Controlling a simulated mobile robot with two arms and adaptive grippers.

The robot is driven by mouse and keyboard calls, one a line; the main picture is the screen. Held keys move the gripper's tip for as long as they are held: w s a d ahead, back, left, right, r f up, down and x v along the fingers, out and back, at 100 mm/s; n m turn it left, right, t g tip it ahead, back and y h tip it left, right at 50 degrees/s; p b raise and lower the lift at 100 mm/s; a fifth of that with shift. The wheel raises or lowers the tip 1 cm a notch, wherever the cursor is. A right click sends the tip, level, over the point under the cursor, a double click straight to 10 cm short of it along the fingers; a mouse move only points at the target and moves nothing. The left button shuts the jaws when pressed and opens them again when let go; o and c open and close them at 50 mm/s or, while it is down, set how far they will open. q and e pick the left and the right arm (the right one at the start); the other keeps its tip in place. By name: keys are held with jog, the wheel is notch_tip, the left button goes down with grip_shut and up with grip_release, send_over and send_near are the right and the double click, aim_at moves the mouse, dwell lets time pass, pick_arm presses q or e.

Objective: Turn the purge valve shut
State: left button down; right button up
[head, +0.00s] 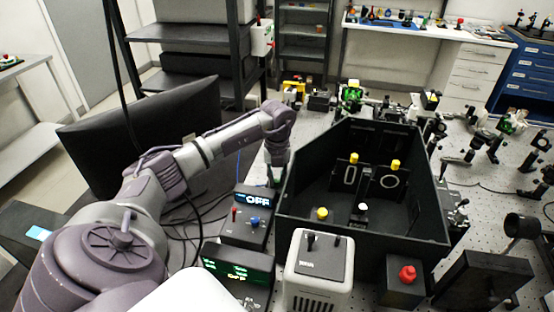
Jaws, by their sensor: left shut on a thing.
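My left gripper (277,158) points down outside the left wall of the open black enclosure (340,224), near its back left corner. It is shut on a small part that the fingers mostly hide. This part appears to be the purge valve's handle, but its shape and angle cannot be made out. My left arm reaches in from the left across the dark monitor. My right gripper is not in view.
A controller reading OFF (247,222) stands just in front of my gripper. A second display box (238,265), a white-grey unit (318,270) and a box with a red knob (407,273) line the front. Optics crowd the bench at right.

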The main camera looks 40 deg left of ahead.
pick_arm(q)
jog(key=shift+n, duration=0.3)
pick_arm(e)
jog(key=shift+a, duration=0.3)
pick_arm(q)
jog(key=shift+n, duration=0.3)
jog(key=n, duration=0.3)
jog(key=n+p, duration=0.1)
jog(key=n, duration=0.3)
jog(key=shift+n, duration=0.4)
jog(key=n+p, duration=0.1)
jog(key=n, duration=0.2)
jog(key=shift+n, duration=0.3)
jog(key=n+p, duration=0.2)
jog(key=n, duration=0.3)
jog(key=shift+r, duration=0.1)
jog(key=n+p, duration=0.1)
jog(key=n, duration=0.3)
jog(key=shift+n+p, duration=0.65)
jog(key=shift+n, duration=0.55)
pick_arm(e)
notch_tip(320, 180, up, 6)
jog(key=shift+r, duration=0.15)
